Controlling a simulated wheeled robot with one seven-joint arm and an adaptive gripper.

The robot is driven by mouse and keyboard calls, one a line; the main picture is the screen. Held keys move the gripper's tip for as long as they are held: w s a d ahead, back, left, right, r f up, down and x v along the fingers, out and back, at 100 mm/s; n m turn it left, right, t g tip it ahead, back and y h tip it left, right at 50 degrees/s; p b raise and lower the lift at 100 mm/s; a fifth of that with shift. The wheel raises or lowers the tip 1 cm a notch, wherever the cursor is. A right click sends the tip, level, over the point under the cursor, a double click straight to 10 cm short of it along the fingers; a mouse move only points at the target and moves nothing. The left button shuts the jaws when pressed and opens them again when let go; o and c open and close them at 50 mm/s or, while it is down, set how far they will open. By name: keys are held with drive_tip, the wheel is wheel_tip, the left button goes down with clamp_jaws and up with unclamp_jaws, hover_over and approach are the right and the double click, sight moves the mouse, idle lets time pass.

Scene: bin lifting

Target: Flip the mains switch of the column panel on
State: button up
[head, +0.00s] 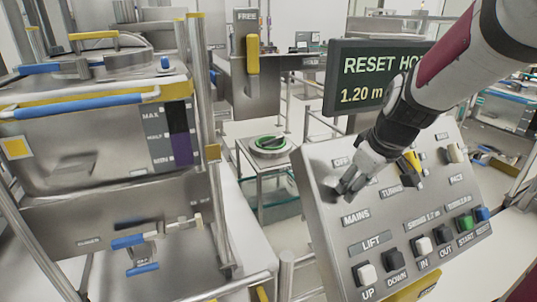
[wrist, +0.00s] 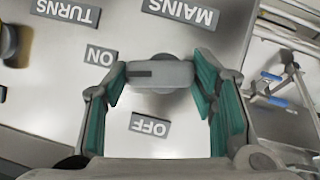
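The mains switch (wrist: 160,75) is a grey bar-shaped knob on the column panel (head: 325,215). In the wrist view its bar lies crosswise, with a dark mark on its left half, the side toward the ON label (wrist: 101,57). The OFF label (wrist: 150,124) is below it and the MAINS label (wrist: 182,12) above, all upside down. My gripper (wrist: 158,80) is open, its green-padded fingers at either end of the bar; I cannot tell whether they touch it. In the head view my gripper (head: 352,185) is over the panel's upper left and hides the switch.
A yellow-marked TURNS knob (head: 412,160) sits right of my gripper. LIFT buttons (head: 367,274) and coloured buttons (head: 465,222) line the panel's lower edge. A display (head: 375,80) stands behind it. A large bin (head: 90,150) with a blue handle stands at left.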

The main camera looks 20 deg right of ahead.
drive_tip(key=c, duration=0.4)
drive_tip(key=shift+d+f+m+y+b, duration=0.15)
drive_tip(key=shift+m+y+b, duration=0.3)
drive_tip(key=shift+m, duration=0.35)
drive_tip(key=shift+m+y, duration=0.25)
drive_tip(key=shift+m, duration=0.25)
drive_tip(key=o, duration=1.2)
drive_tip(key=shift+c, duration=0.2)
drive_tip(key=shift+r, duration=0.2)
drive_tip(key=v, duration=1.2)
